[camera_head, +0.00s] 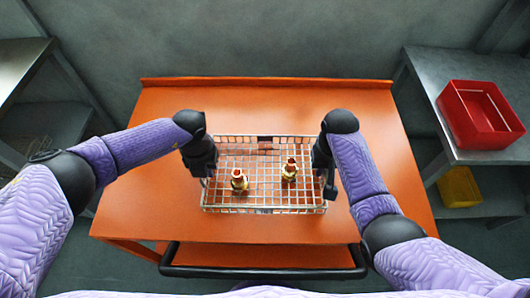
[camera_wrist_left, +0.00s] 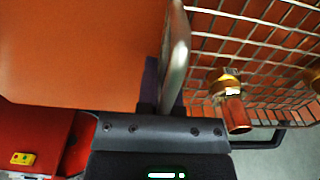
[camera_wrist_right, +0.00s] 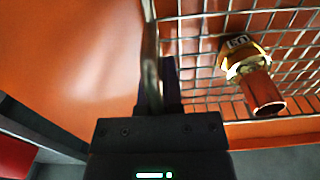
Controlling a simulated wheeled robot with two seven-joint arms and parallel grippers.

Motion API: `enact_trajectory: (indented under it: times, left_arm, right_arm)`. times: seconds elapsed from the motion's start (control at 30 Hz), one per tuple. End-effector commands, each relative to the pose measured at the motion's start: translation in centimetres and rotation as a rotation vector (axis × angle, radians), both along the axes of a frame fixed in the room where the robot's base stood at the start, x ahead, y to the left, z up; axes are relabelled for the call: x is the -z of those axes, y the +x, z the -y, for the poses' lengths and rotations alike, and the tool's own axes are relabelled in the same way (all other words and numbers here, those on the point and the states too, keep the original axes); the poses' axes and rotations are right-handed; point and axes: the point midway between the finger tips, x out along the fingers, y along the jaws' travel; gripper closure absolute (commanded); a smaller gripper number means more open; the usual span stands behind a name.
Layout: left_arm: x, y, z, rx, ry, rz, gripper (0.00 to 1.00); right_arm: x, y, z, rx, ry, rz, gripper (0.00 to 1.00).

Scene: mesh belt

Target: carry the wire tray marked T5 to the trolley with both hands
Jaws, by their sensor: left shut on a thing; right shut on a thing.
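The wire tray (camera_head: 266,211) is a silver mesh basket over the orange trolley (camera_head: 160,190). I cannot tell whether its bottom touches the trolley top. No T5 mark is readable. Two brass and copper fittings stand in it, one left of centre (camera_head: 239,182) and one right of centre (camera_head: 290,171). My left gripper (camera_head: 208,168) is shut on the tray's left side; its wire handle (camera_wrist_left: 178,60) shows in the left wrist view. My right gripper (camera_head: 324,165) is shut on the right side; that handle (camera_wrist_right: 150,60) shows in the right wrist view.
The trolley has a raised back edge and a black push bar (camera_head: 265,272) at the front. Bare orange top lies around the tray. A grey bench (camera_head: 430,75) at the right holds a red bin (camera_head: 480,115), with a yellow bin (camera_head: 460,188) below. Another bench (camera_head: 20,58) stands left.

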Motion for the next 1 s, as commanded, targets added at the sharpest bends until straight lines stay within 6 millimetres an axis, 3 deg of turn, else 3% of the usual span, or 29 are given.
enact_trajectory:
  times: [0.03, 0.1, 0.2, 0.47, 0.57, 0.8, 1.0]
  left_arm:
    - [1.2, 0.0, -0.3, -0.003, 0.006, -0.003, 1.0]
    - [0.6, 0.0, -0.3, -0.003, 0.006, -0.003, 0.8]
    - [0.5, 0.0, -0.2, -0.002, 0.005, -0.002, 0.59]
    - [0.5, 0.0, -0.1, -0.001, 0.002, -0.001, 0.57]
    - [-0.4, 0.1, -0.1, 0.0, 0.0, 0.001, 0.57]
    - [-6.9, 0.3, -0.1, 0.0, 0.001, 0.004, 0.57]
    - [-10.8, 0.3, -0.1, -0.001, 0.002, 0.0, 0.57]
  right_arm:
    - [1.2, 0.0, 0.2, 0.002, -0.005, -0.003, 1.0]
    - [0.6, 0.0, 0.2, 0.002, -0.006, -0.002, 0.8]
    - [0.5, 0.0, 0.2, 0.002, -0.004, -0.002, 0.59]
    - [0.5, 0.0, 0.1, 0.001, -0.002, -0.001, 0.57]
    - [0.5, 0.0, 0.0, 0.0, -0.001, -0.001, 0.57]
    - [0.5, 0.0, 0.0, 0.0, -0.001, -0.001, 0.57]
    - [0.5, 0.0, 0.0, 0.0, -0.001, -0.001, 0.57]
